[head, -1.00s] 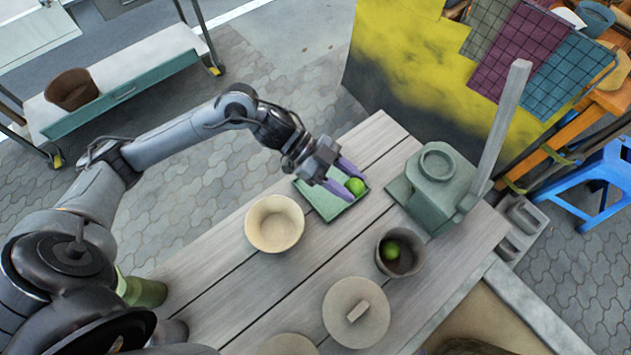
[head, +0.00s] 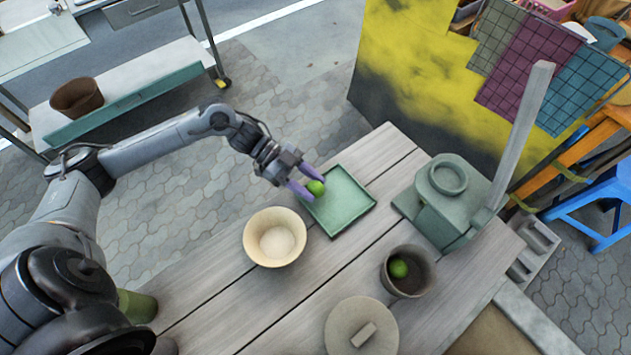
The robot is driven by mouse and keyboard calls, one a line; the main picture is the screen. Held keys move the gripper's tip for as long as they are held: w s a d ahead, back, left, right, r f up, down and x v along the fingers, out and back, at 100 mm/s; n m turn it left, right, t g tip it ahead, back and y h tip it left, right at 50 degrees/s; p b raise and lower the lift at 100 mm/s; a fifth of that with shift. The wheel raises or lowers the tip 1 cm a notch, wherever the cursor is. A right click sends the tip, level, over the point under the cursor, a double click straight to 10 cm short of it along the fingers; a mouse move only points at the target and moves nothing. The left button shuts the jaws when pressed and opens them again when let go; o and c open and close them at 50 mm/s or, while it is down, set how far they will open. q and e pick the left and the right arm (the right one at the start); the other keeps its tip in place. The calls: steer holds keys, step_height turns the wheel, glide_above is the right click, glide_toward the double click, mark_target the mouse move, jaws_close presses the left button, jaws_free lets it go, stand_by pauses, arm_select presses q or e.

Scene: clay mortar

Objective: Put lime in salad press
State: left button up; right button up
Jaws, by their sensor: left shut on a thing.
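My left gripper (head: 307,189) has purple fingers and is shut on a green lime (head: 316,188). It holds the lime over the left part of a green square tray (head: 349,211); the height above the tray is hard to tell. A second lime (head: 398,267) lies inside a dark brown pot (head: 424,286). The salad press (head: 435,215) is a grey-green block with a round ring-shaped opening (head: 448,177) on top and a long upright lever (head: 526,125) at its right. The inside of the opening is not clear. My right gripper is not in view.
A cream bowl (head: 258,251) with pale contents stands left of the tray. A round lid with a handle (head: 351,333) lies at the front. A green cylinder (head: 137,306) stands near my left arm. Bare planks lie between bowl, tray and pot.

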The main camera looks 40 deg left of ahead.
arm_select(q)
steer(key=shift+d+f, duration=0.1)
steer(key=shift+f, duration=0.4)
steer(key=shift+f, duration=0.25)
steer(key=o, duration=1)
steer(key=shift+c, duration=0.2)
steer(key=shift+o, duration=0.4)
steer(key=shift+w, duration=0.1)
